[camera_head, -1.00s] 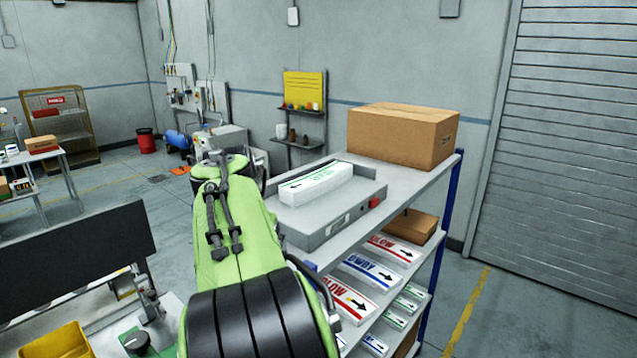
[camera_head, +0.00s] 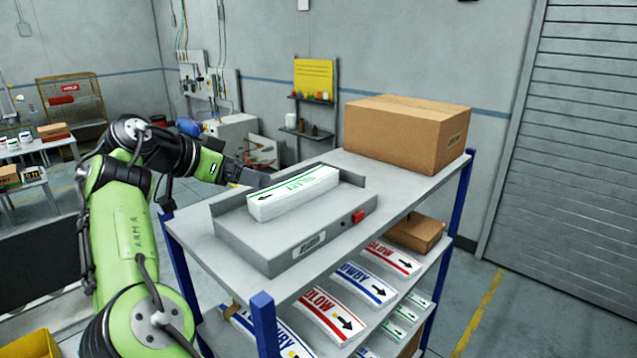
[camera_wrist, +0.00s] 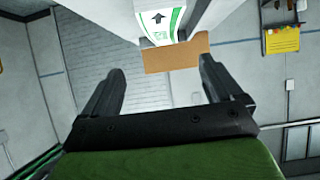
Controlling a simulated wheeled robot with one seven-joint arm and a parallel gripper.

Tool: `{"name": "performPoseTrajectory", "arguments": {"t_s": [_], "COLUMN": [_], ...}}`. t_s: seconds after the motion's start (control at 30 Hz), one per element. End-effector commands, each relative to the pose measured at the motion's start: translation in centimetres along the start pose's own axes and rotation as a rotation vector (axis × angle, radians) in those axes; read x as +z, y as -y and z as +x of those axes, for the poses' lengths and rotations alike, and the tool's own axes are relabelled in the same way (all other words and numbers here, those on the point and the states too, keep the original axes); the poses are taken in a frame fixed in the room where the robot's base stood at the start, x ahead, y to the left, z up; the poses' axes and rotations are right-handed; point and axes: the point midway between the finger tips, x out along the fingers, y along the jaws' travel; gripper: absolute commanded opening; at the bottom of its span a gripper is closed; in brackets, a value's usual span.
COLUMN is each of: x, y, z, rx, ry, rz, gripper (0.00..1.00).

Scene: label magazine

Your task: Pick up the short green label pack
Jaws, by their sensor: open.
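A white label pack with green edging, green lettering and a black arrow (camera_head: 292,194) lies in a grey tray-like holder (camera_head: 290,244) on top of the rack. It also shows at the top of the wrist view (camera_wrist: 160,18), cut off by the frame. Several smaller green-and-white packs (camera_head: 406,315) lie on a lower shelf at the right. My gripper (camera_head: 252,180) is at the left back side of the holder, apart from the pack. In the wrist view its two fingers (camera_wrist: 162,75) are spread with nothing between them.
A brown carton (camera_head: 408,130) stands on the rack top behind the holder. Red and blue label packs (camera_head: 365,283) and a smaller carton (camera_head: 415,232) fill the shelf below. A blue post (camera_head: 263,325) stands at the rack's front corner. The air above the holder is clear.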

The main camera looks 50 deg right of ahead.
Motion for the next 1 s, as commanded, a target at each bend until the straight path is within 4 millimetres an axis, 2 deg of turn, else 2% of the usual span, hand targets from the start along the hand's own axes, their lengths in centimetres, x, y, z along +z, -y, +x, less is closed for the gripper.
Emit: {"name": "performPoseTrajectory", "arguments": {"t_s": [0.07, 0.17, 0.5, 0.67, 0.9, 1.0], "x": [0.1, 0.1, 0.1, 0.0, -0.1, -0.1], "y": [0.2, 0.2, 0.1, 0.2, 0.4, 0.5], "z": [-0.3, 0.5, 8.7, 10.6, 14.8, 15.5], "rx": [-0.002, 0.001, 0.004, 0.000, 0.002, 0.000], "ry": [-0.011, -0.012, -0.010, -0.011, -0.011, -0.011], "rz": [0.000, 0.003, 0.002, 0.002, 0.001, 0.002], "gripper": [0.93, 0.93, 0.93, 0.93, 0.93, 0.93]}}
